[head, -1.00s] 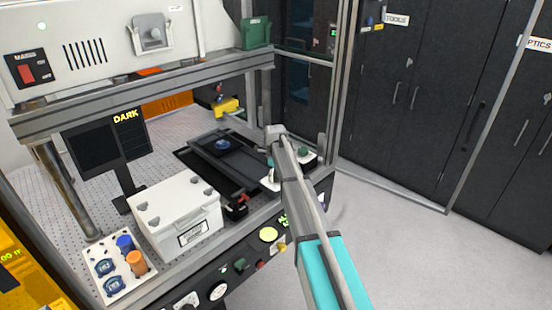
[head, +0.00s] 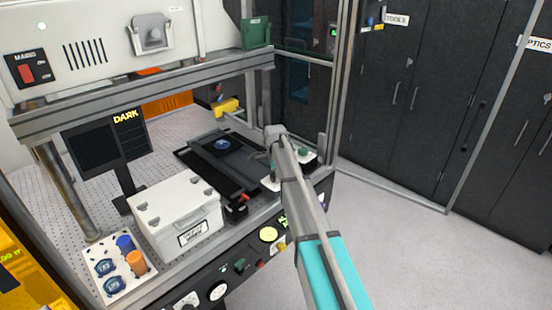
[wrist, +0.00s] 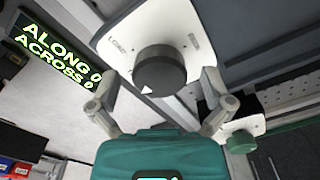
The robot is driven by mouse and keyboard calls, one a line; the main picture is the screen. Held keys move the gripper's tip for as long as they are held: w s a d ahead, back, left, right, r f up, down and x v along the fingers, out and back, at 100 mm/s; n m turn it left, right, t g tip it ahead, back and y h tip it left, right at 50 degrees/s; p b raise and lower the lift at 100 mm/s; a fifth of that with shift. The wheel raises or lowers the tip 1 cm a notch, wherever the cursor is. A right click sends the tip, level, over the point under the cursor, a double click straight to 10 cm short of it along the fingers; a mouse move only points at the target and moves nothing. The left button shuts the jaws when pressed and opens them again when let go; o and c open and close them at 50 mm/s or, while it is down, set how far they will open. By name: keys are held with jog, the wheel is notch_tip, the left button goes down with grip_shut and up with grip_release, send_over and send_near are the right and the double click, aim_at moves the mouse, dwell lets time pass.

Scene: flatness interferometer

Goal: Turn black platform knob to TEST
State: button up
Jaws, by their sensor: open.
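The black platform knob (wrist: 159,70) sits on a white plate (wrist: 185,22) in the wrist view. The plate's readable label says LOAD, on the left of the knob. A small white mark shows at the knob's lower-left edge. My gripper (wrist: 159,80) is open, with one finger on each side of the knob and a visible gap at both sides. In the head view my arm hides the knob; part of the white plate (head: 269,184) shows beside the arm. The TEST label cannot be read.
A lit display (wrist: 58,50) reads ALONG 0 and ACROSS 0. A green knob (wrist: 240,141) on another white plate lies close to my right finger. A white box (head: 172,212), a dark platform (head: 235,150) and a frame post (head: 334,95) stand around my arm.

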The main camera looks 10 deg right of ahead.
jog(key=n, duration=0.7)
jog(key=shift+n, duration=0.3)
jog(key=n, duration=0.6)
jog(key=shift+s+d+n, duration=0.1)
jog(key=shift+n, duration=0.3)
jog(key=n, duration=1.4)
jog(key=shift+d, duration=0.1)
jog(key=n, duration=0.4)
jog(key=shift+n, duration=0.4)
jog(key=n, duration=0.4)
jog(key=shift+n, duration=0.3)
jog(key=n, duration=0.9)
jog(key=shift+w, duration=0.2)
jog(key=shift+r+n+p, duration=0.3)
jog(key=shift+r+p, duration=0.05)
jog(key=shift+p, duration=0.05)
notch_tip(320, 180, up, 8)
jog(key=p, duration=0.7)
jog(key=shift+f+p, duration=0.2)
jog(key=shift+p, duration=0.1)
